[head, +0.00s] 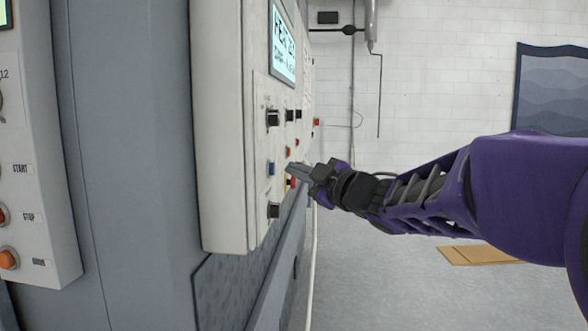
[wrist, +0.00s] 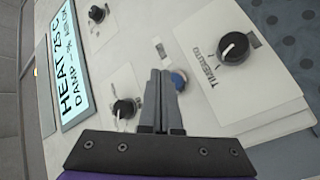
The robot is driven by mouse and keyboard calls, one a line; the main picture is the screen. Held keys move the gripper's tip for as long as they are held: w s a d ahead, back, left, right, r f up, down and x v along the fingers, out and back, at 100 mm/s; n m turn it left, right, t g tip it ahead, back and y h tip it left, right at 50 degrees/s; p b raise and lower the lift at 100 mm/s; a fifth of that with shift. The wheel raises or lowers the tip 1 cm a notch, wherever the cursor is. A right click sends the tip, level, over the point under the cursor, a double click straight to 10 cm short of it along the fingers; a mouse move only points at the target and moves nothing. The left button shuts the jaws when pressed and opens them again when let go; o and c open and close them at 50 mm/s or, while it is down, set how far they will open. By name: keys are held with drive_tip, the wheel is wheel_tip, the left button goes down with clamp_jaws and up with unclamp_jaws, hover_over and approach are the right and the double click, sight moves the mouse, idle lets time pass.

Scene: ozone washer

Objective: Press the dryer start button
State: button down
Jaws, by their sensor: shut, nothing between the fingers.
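A white dryer control panel (head: 222,130) faces right in the head view, with a blue button (head: 271,168) low on it. In the wrist view the blue button (wrist: 180,80) shows just right of the fingertips, partly hidden by the fingers. A small label beside it is too small to read. My gripper (head: 289,169) is shut and empty, its tips pointing at the panel close to the blue button. The wrist view shows the fingers of my gripper (wrist: 160,72) side by side. I cannot tell whether the tips touch the panel.
A lit display (wrist: 67,75) reads HEAT and DAMP. Another panel (head: 40,225) with START and STOP labels stands at far left. Floor right of the machine is mostly clear.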

drive_tip(key=d+p, duration=0.1)
drive_tip(key=d, duration=0.3)
drive_tip(key=shift+s+d, duration=0.1)
drive_tip(key=shift+d, duration=0.05)
idle(0.5)
